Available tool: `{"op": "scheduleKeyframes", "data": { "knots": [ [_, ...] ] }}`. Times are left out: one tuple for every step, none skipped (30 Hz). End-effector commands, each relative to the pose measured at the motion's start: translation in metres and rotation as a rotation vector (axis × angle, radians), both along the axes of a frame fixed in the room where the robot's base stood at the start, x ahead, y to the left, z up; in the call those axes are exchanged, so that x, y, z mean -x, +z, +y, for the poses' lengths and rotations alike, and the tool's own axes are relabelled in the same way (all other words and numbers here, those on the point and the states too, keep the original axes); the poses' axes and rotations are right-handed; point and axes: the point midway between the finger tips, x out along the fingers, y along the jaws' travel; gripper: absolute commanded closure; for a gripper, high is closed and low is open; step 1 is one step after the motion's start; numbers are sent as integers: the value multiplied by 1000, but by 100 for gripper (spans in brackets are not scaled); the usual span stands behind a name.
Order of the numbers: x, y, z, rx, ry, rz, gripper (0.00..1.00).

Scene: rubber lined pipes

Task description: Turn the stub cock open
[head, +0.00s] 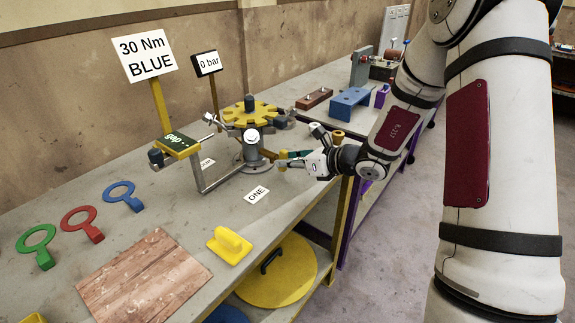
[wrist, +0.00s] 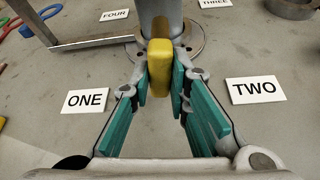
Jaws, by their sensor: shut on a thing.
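The stub cock's yellow handle (wrist: 160,68) sticks out from the foot of a grey upright post (wrist: 160,18) in the wrist view. My gripper (wrist: 167,95) has its teal-padded fingers on either side of the handle and is shut on it. In the head view my gripper (head: 283,160) reaches in from the right, low beside the grey stand under the yellow toothed wheel (head: 252,113). The handle is small and partly hidden there. A dark display (head: 207,63) behind the stand reads 0 bar.
Cards ONE (wrist: 87,100) and TWO (wrist: 254,90) lie flat on either side of my fingers. A sign (head: 146,55) reads 30 Nm BLUE. Blue (head: 122,197), red (head: 78,222) and green (head: 36,243) ring tools lie at left. A yellow block (head: 229,245) stands near the bench's front edge.

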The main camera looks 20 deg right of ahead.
Motion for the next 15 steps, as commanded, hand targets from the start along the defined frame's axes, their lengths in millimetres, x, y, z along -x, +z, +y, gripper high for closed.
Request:
{"op": "scheduleKeyframes", "data": {
  "knots": [
    [0,-2,0,22,-2,-15,100],
    [0,-3,0,35,-1,-23,100],
    [0,-2,0,49,-1,-34,100],
    [0,-2,0,60,-1,-43,100],
    [0,-2,0,69,0,-49,100],
    [0,-2,0,80,0,-57,100],
    [0,-2,0,88,-1,-62,100],
    [0,-2,0,94,-1,-67,100],
    [0,-2,0,102,-1,-73,100],
    [0,-1,0,107,-2,-76,100],
    [0,-1,0,111,-1,-79,100],
    [0,-1,0,115,-2,-82,100],
    [0,-1,0,118,-2,-84,100],
    [1,-1,0,120,-1,-86,100],
    [1,-1,0,122,-1,-87,100]
  ]
}}
